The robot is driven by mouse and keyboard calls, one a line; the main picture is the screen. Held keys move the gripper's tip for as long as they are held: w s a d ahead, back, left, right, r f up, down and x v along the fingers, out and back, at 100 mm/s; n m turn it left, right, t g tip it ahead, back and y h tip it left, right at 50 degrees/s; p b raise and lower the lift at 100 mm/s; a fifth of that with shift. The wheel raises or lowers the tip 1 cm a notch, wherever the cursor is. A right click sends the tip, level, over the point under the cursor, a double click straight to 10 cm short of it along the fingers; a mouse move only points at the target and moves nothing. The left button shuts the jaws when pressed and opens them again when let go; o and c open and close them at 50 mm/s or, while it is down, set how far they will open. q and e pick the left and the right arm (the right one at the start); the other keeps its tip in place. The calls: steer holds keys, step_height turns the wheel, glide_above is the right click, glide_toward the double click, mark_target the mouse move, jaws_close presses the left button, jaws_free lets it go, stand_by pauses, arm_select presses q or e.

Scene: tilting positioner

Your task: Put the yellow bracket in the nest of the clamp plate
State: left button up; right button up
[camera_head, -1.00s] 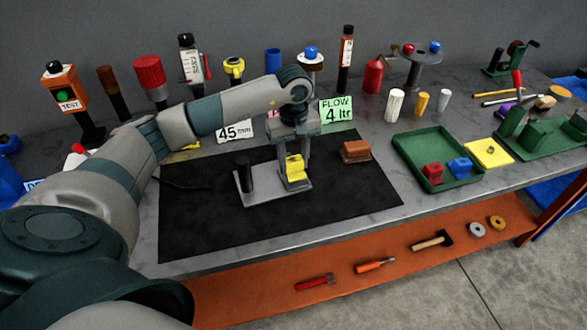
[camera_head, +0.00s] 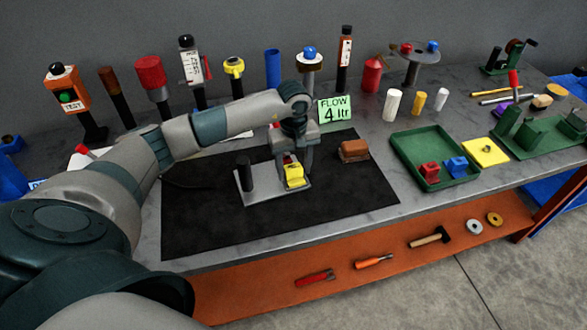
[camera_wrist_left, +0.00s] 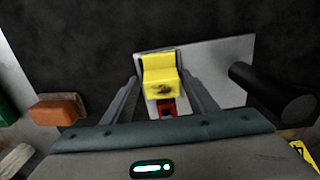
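The yellow bracket (camera_head: 295,177) sits at the right end of the grey clamp plate (camera_head: 262,197), on the black mat. The bracket also shows in the left wrist view (camera_wrist_left: 161,76), with a small red part (camera_wrist_left: 167,108) close by it. I cannot tell how fully it is seated in the nest. A black post (camera_head: 245,174) stands at the plate's left part. My left gripper (camera_head: 290,160) is just behind and above the bracket. In the wrist view its fingers (camera_wrist_left: 160,88) stand apart, with gaps on both sides of the bracket. My right gripper is not in view.
A brown block (camera_head: 354,150) lies on the mat (camera_head: 340,195) right of the plate. A green tray (camera_head: 410,145) with red and blue parts stands farther right, beside a yellow square plate (camera_head: 485,152). The mat's front is clear.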

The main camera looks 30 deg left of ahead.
mark_target(293, 167)
arm_select(q)
steer(key=shift+s+f, duration=0.35)
steer(key=shift+f, duration=0.1)
steer(key=shift+a+r+b, duration=0.1)
steer(key=shift+r+b, duration=0.2)
steer(key=shift+r, duration=0.1)
steer(key=r+b, duration=0.1)
steer(key=r, duration=0.2)
steer(key=r+b, duration=0.1)
steer(key=r, duration=0.3)
steer(key=r+b, duration=0.2)
steer(key=r, duration=0.1)
steer(key=shift+w+r, duration=0.15)
steer(key=shift+w, duration=0.1)
steer(key=shift+r, duration=0.7)
steer(key=shift+a, duration=0.1)
